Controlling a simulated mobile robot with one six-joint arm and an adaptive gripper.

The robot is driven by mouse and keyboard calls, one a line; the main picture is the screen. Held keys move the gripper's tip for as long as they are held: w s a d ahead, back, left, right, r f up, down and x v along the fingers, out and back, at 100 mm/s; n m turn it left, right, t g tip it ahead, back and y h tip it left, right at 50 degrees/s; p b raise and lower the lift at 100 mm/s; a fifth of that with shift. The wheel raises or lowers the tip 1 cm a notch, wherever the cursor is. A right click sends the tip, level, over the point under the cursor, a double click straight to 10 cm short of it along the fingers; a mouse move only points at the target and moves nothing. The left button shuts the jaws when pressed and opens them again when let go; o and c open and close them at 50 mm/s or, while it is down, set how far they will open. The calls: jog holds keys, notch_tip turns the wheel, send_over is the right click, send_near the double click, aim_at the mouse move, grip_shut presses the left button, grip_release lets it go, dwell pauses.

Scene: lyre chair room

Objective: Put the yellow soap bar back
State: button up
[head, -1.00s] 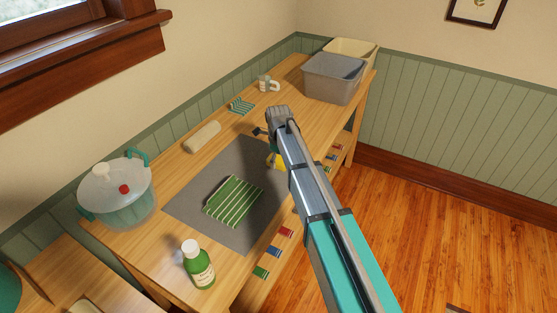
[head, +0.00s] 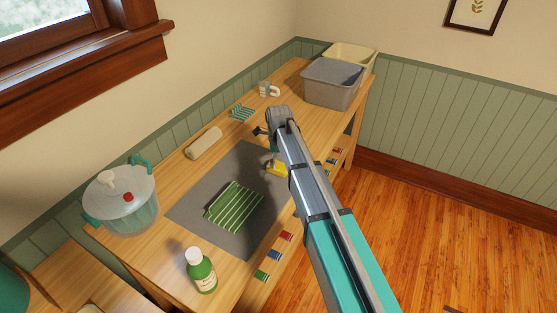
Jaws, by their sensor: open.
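The yellow soap bar (head: 275,169) lies at the right edge of the grey mat (head: 187,208) on the wooden table, partly hidden by my arm. My gripper (head: 262,132) is mostly hidden behind the end of my arm; a dark finger shows to the left, beyond the soap and apart from it in the picture. It is open, and I see nothing held. A small teal slatted piece (head: 242,113), perhaps a soap dish, lies farther back on the table.
A folded green striped cloth (head: 235,207) lies on the mat. A mug (head: 268,89) and grey bin (head: 332,85) are at the far end.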

aim_at(279, 165)
notch_tip(279, 165, up, 9)
jog(key=p, duration=0.8)
dwell(0.9)
jog(key=s+d+n, duration=2.2)
jog(key=d, duration=0.2)
jog(key=shift+s+d+n, duration=0.3)
jog(key=shift+s, duration=0.1)
